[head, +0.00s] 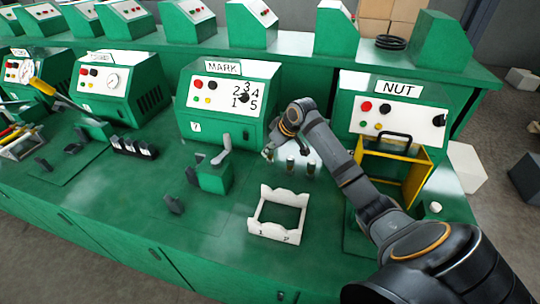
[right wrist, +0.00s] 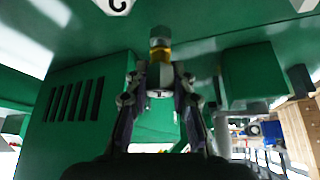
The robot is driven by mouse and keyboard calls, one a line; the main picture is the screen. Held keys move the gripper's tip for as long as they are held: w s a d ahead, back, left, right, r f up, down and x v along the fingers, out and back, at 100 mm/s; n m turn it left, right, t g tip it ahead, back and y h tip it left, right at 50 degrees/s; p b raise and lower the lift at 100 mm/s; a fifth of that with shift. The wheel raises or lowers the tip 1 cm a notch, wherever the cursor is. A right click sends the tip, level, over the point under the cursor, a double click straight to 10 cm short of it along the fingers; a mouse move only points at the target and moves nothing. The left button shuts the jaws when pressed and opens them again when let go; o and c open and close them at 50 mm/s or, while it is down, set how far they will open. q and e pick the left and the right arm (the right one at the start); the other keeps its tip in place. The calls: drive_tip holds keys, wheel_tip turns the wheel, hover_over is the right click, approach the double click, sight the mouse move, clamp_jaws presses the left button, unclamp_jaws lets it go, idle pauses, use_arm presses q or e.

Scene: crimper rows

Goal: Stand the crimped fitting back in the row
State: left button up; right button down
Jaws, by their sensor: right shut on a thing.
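In the right wrist view, my right gripper (right wrist: 159,82) is shut on a fitting (right wrist: 160,45) with a pale body, a yellow band and a grey-green end. In the head view, my right gripper (head: 269,152) is small and partly hidden by its own wrist, at the left end of a short row of small fittings. Two fittings stand upright to its right, a nearer one (head: 290,165) and one farther right (head: 311,168). I cannot tell whether the held fitting touches the bench. My left gripper is not in view.
The green MARK machine (head: 218,122) is behind left, the NUT machine (head: 395,150) with its yellow frame (head: 420,180) at right. A white cradle (head: 267,234) lies in front. A green clamp block (head: 214,178) stands left.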

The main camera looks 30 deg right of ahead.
sight(270, 155)
drive_tip(key=shift+w+d+f, duration=0.1)
drive_tip(key=shift+w+f, duration=0.05)
drive_tip(key=shift+f, duration=0.75)
drive_tip(key=shift+w+f, duration=0.1)
drive_tip(key=shift+f, duration=0.8)
drive_tip(key=shift+f+p, duration=0.1)
drive_tip(key=shift+p, duration=0.2)
drive_tip(key=c, duration=1.1)
unclamp_jaws()
drive_tip(key=shift+c, duration=0.2)
drive_tip(key=v, duration=1.2)
drive_tip(key=shift+r, duration=0.2)
